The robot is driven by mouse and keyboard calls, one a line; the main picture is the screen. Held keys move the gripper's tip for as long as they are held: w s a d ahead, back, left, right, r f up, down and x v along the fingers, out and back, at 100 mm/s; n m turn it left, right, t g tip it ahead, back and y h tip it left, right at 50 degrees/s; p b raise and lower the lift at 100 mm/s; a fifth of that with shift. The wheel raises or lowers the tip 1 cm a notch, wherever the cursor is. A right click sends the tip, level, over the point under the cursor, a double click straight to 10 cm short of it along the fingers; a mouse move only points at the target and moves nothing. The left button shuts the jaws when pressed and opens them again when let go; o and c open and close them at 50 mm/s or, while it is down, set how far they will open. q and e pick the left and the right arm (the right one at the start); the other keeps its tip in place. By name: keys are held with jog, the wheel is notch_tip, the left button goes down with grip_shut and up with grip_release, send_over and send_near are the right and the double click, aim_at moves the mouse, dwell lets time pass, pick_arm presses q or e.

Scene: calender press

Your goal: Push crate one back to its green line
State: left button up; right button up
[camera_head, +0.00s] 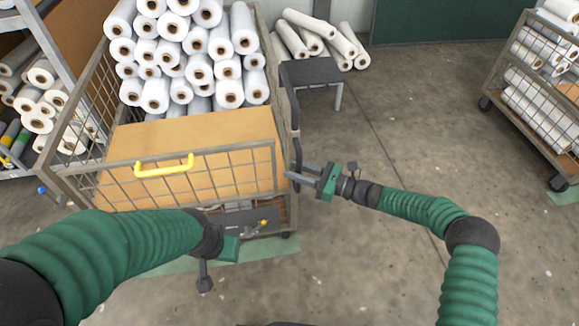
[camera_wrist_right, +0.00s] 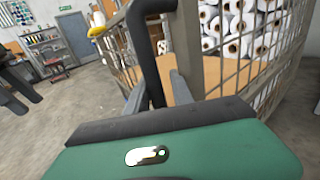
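The crate is a wire-mesh cart (camera_head: 90,170) loaded with white rolls, with a brown panel and a yellow front handle (camera_head: 164,166). It also shows in the right wrist view (camera_wrist_right: 230,72). A green strip on the floor (camera_head: 272,251) shows at its near edge, partly hidden by the crate and my left arm. My right gripper (camera_head: 297,174) is at the crate's right front corner, its fingers apart on either side of a dark upright bar (camera_wrist_right: 146,62); a gap shows beside the bar. My left gripper (camera_head: 238,236) is low before the crate's front; its fingers are unclear.
A low dark stool (camera_head: 312,72) stands right of the crate, with loose rolls (camera_head: 340,42) behind it. Another loaded cart (camera_head: 540,105) stands at far right. A shelf of rolls (camera_head: 30,95) is close on the left.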

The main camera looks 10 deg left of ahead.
jog(key=p+v, duration=0.3)
jog(key=v, duration=1.1)
jog(key=shift+d, duration=0.2)
jog(key=shift+a, duration=0.1)
